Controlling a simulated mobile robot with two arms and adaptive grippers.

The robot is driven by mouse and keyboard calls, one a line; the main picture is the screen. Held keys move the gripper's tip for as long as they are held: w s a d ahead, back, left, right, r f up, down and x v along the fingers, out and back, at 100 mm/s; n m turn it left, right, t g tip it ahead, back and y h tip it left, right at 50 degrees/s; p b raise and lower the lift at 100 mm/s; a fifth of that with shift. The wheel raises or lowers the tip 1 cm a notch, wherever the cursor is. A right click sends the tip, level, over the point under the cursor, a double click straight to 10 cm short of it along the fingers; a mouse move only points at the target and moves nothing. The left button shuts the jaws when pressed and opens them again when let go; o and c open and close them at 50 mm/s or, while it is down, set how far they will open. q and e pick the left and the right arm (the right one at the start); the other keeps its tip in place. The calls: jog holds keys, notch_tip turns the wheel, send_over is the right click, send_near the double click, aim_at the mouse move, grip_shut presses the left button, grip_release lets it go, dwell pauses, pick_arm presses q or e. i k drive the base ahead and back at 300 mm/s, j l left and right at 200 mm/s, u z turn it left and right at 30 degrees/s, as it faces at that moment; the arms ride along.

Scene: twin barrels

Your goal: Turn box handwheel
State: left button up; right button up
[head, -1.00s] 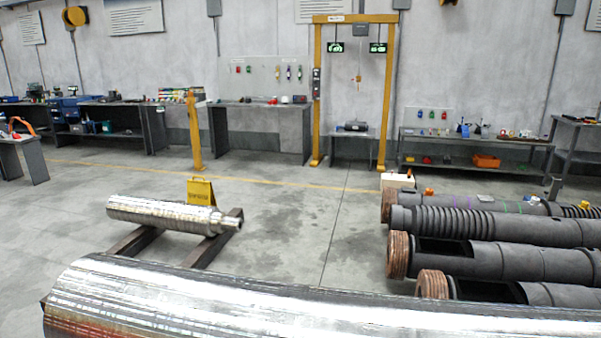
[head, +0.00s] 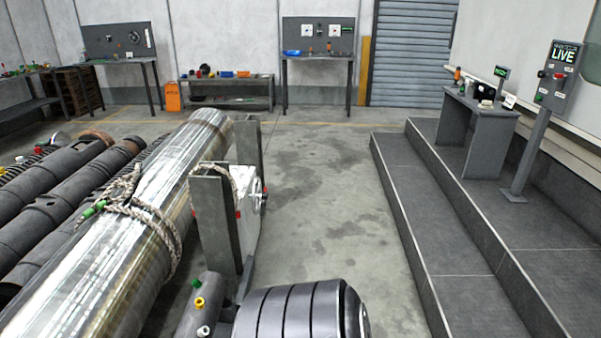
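A pale box (head: 246,212) stands beside the long shiny barrel (head: 150,210), next to a grey upright plate. A small handwheel (head: 264,196) is on the box's right side, seen nearly edge-on. Small red parts show near it. The plate hides part of the box. Neither of my grippers is in view.
Rope (head: 130,208) is wrapped around the barrel. A dark ribbed cylinder (head: 290,312) and a grey pipe with coloured caps (head: 199,302) are in front. Open floor (head: 335,200) lies right of the box, up to dark steps (head: 405,215). A control post (head: 530,150) stands on the steps.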

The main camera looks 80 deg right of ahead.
aim_at(258, 196)
jog(key=z, duration=2.4)
jog(key=i+l+u, duration=0.2)
jog(key=u, duration=0.2)
jog(key=i+l+u, duration=0.25)
jog(key=u, duration=0.15)
